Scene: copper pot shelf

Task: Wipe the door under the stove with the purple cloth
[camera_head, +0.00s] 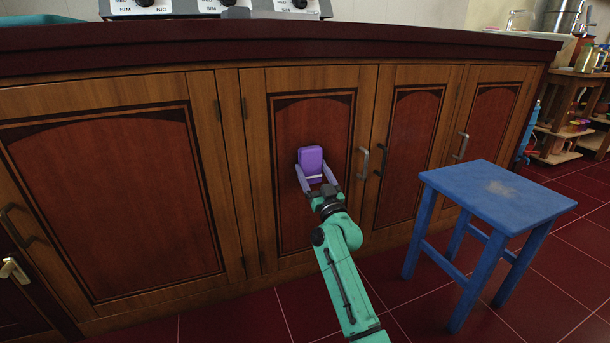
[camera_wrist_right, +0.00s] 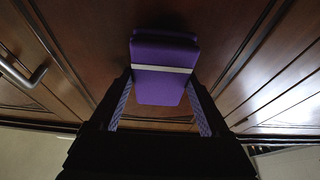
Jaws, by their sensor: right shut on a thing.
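The purple cloth (camera_head: 311,160) looks like a folded block with a pale band across it. My right gripper (camera_head: 316,183) is shut on it, one finger on each side. In the right wrist view, the cloth (camera_wrist_right: 164,66) sits between the two fingers of the gripper (camera_wrist_right: 160,105). The cloth is in front of the red-brown panel of a wooden cabinet door (camera_head: 295,215) under the stove (camera_head: 225,4). It is close to the panel; I cannot tell whether it touches. My left gripper is not in view.
A dark red countertop (camera_head: 270,40) overhangs the doors. A metal handle (camera_head: 363,163) stands out just right of the cloth, with another (camera_head: 381,160) on the neighbouring door. A blue stool (camera_head: 497,196) stands on the red tiles at right. The floor at the lower middle is clear.

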